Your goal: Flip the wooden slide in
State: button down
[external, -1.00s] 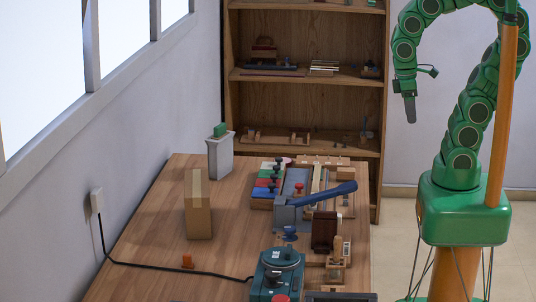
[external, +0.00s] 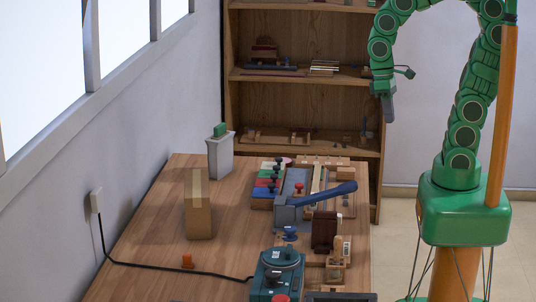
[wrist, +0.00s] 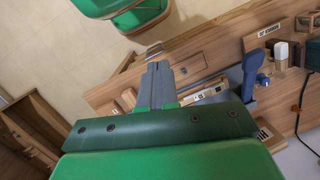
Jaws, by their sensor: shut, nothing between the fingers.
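My gripper (external: 388,107) hangs from my green arm, fingers pointing down, in front of the shelf and right of the table's back edge, clear of everything. Its grey fingers are together and empty in the wrist view (wrist: 157,84). Wooden fixtures line the table's right side, including a light wooden board (external: 323,161) at the back and a dark brown upright block (external: 324,231) nearer the front. I cannot tell for sure which wooden part is the slide. In the wrist view, wooden pieces lie beyond the fingers, and the gripper body hides part of the table.
The wooden table (external: 150,235) has free room at its left. A blue-handled lever (external: 325,194), a teal device (external: 277,272), a cardboard box (external: 198,205) and a grey bin (external: 220,155) stand on it. A wooden shelf (external: 303,104) rises behind.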

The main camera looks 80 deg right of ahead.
jog(key=w+d+f+m+t+y, duration=0.1)
jog(key=w+d+f+m, duration=0.3)
jog(key=w, duration=0.4)
jog(key=w+d+f+m+t+y, duration=0.1)
jog(key=w+d+f+m+y, duration=0.2)
jog(key=w+m, duration=0.4)
jog(key=w+d+f+m+t+y, duration=0.1)
jog(key=w+d+f+m+y, duration=0.1)
jog(key=w+d+f+m, duration=0.3)
jog(key=w+d+f, duration=0.1)
jog(key=w, duration=0.3)
jog(key=shift+f+m, duration=0.15)
jog(key=shift+m, duration=0.25)
send_near(309, 187)
jog(key=w+a+f, duration=0.2)
jog(key=shift+w+a, duration=0.1)
jog(key=shift+a, duration=0.2)
jog(key=shift+w+a+f, duration=0.1)
jog(key=shift+a+f, duration=0.05)
jog(key=shift+a, duration=0.4)
jog(key=shift+w+a+f, duration=0.1)
jog(key=shift+a+f, duration=0.05)
jog(key=shift+a, duration=0.35)
jog(key=shift+w+a+f, duration=0.15)
jog(key=shift+a+f, duration=0.05)
jog(key=shift+a, duration=0.75)
